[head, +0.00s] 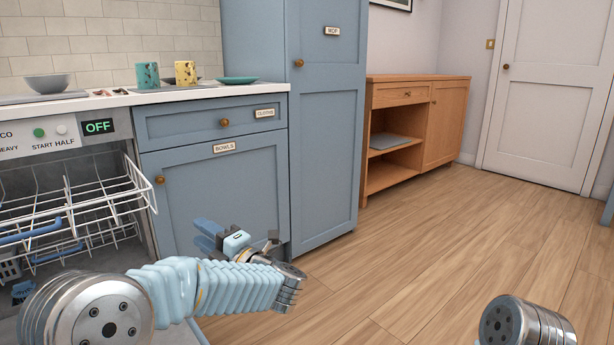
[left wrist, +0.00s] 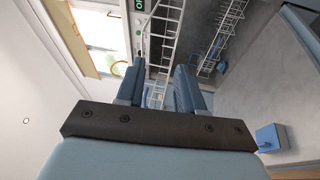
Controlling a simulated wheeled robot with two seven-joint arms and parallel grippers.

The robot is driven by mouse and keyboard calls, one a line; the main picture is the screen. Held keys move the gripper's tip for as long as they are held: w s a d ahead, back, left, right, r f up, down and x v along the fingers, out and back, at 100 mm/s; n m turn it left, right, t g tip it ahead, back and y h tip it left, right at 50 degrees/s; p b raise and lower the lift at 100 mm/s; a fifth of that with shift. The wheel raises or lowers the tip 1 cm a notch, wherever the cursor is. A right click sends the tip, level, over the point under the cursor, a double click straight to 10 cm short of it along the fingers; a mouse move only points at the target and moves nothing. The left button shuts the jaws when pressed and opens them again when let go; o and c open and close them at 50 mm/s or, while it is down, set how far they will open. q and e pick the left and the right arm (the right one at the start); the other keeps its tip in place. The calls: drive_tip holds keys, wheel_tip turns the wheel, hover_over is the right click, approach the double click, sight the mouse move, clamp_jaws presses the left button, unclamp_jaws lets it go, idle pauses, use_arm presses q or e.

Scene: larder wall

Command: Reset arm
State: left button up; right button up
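My left gripper (head: 207,234) is in front of the lower "BOWLS" cabinet door in the head view, beside the open dishwasher. Its two blue fingers (left wrist: 158,88) show in the left wrist view, spread apart with nothing between them. My left arm comes in from the lower left and bends across the front of the dishwasher. Only a metal joint of my right arm shows at the lower right of the head view. My right gripper is out of view.
The dishwasher (head: 85,128) reads OFF, with its white racks (head: 75,212) pulled out. A grey bowl (head: 49,83), two patterned mugs (head: 147,75) and a green plate (head: 237,80) stand on the counter. A wooden sideboard (head: 447,120) stands farther back. The floor (head: 420,240) at right is clear.

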use_arm(q)
drive_tip(key=w+d+f+m+t+h, duration=0.1)
drive_tip(key=w+f+m+t+h, duration=0.1)
drive_tip(key=f+m+h, duration=0.65)
drive_tip(key=w+d+f+m+t+h, duration=0.15)
drive_tip(key=f+m, duration=0.45)
drive_tip(key=f, duration=0.8)
drive_tip(key=s+d+f+m+g+h, duration=0.1)
drive_tip(key=s+f+m+g+h, duration=0.15)
drive_tip(key=f, duration=0.35)
drive_tip(key=s+d+f+m+g+h, duration=0.1)
drive_tip(key=s+f+m+h, duration=0.15)
drive_tip(key=f, duration=0.35)
drive_tip(key=s+d+f+m+g+h, duration=0.1)
drive_tip(key=s+f+m+g+h, duration=0.15)
drive_tip(key=s+f, duration=0.45)
drive_tip(key=s+d+f+m+g+h, duration=0.1)
drive_tip(key=s+d+f+m+g, duration=0.2)
drive_tip(key=s, duration=0.7)
drive_tip(key=s+f+m+g+h, duration=0.1)
drive_tip(key=s+f+g+h, duration=0.1)
drive_tip(key=s+f+g, duration=0.5)
drive_tip(key=s+r+m+t+p, duration=0.1)
drive_tip(key=s+r+t+p, duration=0.1)
drive_tip(key=r+p, duration=1.3)
drive_tip(key=shift+s+d+r, duration=0.45)
drive_tip(key=shift+s+r, duration=0.05)
drive_tip(key=shift+s, duration=0.2)
